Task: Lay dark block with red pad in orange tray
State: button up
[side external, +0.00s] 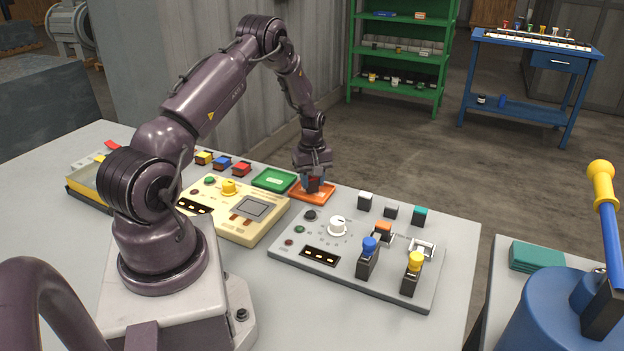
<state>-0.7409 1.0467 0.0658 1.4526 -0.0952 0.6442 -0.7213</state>
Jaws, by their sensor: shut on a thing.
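My gripper (313,180) points down over the orange tray (328,196) and is shut on a dark block (314,187). A reddish tint shows on the held block, but the fingers hide most of it and its pad is hard to make out. The block is low, within the tray's outline; I cannot tell whether it touches the tray floor. Another dark block with a red top (241,169) stands left of the green tray, at the end of a short row.
The green tray (274,180) lies just left of the orange one. A cream panel (235,215) and a grey panel (300,257) with upright levers stand nearer the camera. The left front table is clear.

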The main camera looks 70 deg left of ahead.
jog(key=shift+f, duration=0.1)
jog(key=o, duration=0.9)
notch_tip(320, 180, up, 12)
jog(key=w+d+r+m+t, duration=0.1)
jog(key=w+d+r+m, duration=0.15)
jog(key=d+r, duration=0.6)
jog(key=s+d+r+m+t, duration=0.25)
jog(key=d+r+m, duration=0.35)
jog(key=d+r, duration=0.5)
jog(key=s+d+m, duration=0.3)
jog(key=s+d, duration=0.1)
jog(key=s+d+r+m+t, duration=0.1)
jog(key=s+d+m, duration=0.2)
jog(key=s+d, duration=0.2)
jog(key=s+d+m+t, duration=0.1)
jog(key=s+d+m, duration=0.2)
jog(key=s+d, duration=0.2)
jog(key=shift+r+m, duration=0.25)
